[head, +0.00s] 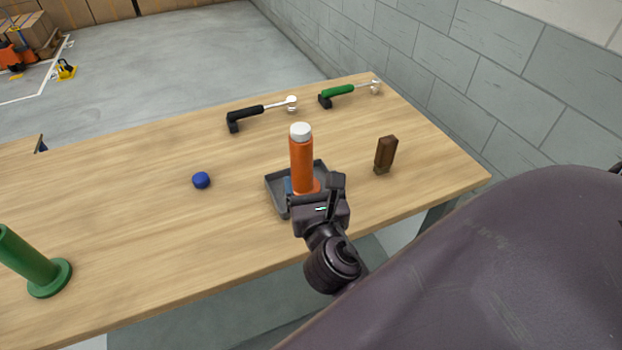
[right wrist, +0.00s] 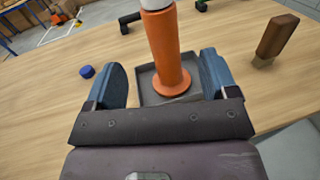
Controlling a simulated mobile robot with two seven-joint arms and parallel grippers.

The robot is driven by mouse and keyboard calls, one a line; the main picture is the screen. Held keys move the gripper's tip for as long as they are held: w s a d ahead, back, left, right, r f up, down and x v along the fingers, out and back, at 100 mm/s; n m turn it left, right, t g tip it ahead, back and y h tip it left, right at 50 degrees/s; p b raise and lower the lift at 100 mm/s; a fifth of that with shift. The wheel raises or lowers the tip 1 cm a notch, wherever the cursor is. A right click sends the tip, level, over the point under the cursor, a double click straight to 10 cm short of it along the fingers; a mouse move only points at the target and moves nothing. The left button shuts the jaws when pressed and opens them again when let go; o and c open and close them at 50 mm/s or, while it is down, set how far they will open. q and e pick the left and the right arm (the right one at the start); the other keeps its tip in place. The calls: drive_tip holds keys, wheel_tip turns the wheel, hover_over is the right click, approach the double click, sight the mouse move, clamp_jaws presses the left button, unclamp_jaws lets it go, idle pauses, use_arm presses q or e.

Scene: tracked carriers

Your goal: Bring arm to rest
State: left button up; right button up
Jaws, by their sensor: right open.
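My right gripper (head: 312,190) reaches over the front edge of the wooden table at the grey tray. In the right wrist view its two blue fingers (right wrist: 165,82) are apart, one on each side of an orange cylinder with a white top (head: 301,160), with gaps showing between. The orange cylinder (right wrist: 168,50) stands upright on its flanged foot in the grey tray (head: 271,185). The gripper hides part of the tray in the head view. My left gripper is in neither view.
On the wooden table (head: 140,230) are a blue cap (head: 201,180), a brown block (head: 385,154), a black-handled tool (head: 260,111), a green-handled tool (head: 347,91) and a green flanged cylinder (head: 30,262). A grey block wall (head: 450,60) stands behind at the right.

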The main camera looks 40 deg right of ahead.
idle(0.3)
drive_tip(key=s+f+m+g+y, duration=0.4)
drive_tip(key=s+f+m+g, duration=0.3)
drive_tip(key=m, duration=0.8)
drive_tip(key=s+f+m+g+y, duration=0.3)
drive_tip(key=s+f+m+g, duration=0.25)
drive_tip(key=s+m, duration=0.75)
drive_tip(key=w+f+m+t, duration=0.1)
drive_tip(key=w+f+t, duration=0.6)
drive_tip(key=w+f, duration=0.2)
drive_tip(key=shift+w+d+f+m+t+y, duration=0.3)
drive_tip(key=shift+w+d+f+m+t, duration=0.1)
drive_tip(key=shift+w, duration=0.45)
